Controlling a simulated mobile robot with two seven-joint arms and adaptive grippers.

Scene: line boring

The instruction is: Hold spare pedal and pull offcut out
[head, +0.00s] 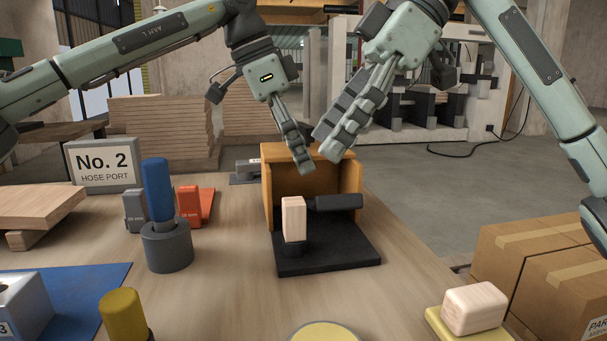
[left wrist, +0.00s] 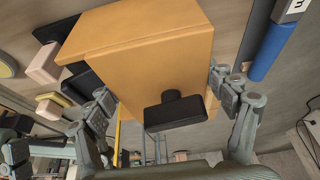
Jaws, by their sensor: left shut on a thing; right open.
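An orange box (head: 314,153) with an open front stands on a black base plate (head: 325,262). A pale wooden offcut (head: 294,218) stands upright at its front, beside a dark bar (head: 337,202). In the left wrist view a black pad on a short stem, the spare pedal (left wrist: 175,112), sticks out from the box (left wrist: 135,45), between the fingers of my left gripper (left wrist: 162,88). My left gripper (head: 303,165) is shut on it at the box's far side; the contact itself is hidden. My right gripper (head: 340,140) is open and empty above the box, apart from the offcut.
A blue handle (head: 157,188) stands in a grey holder (head: 167,246) left of the box. A yellow knob (head: 124,314) is at front left. A pale block (head: 474,307) lies on a yellow pad at front right. Cardboard boxes (head: 540,255) stand right of the table.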

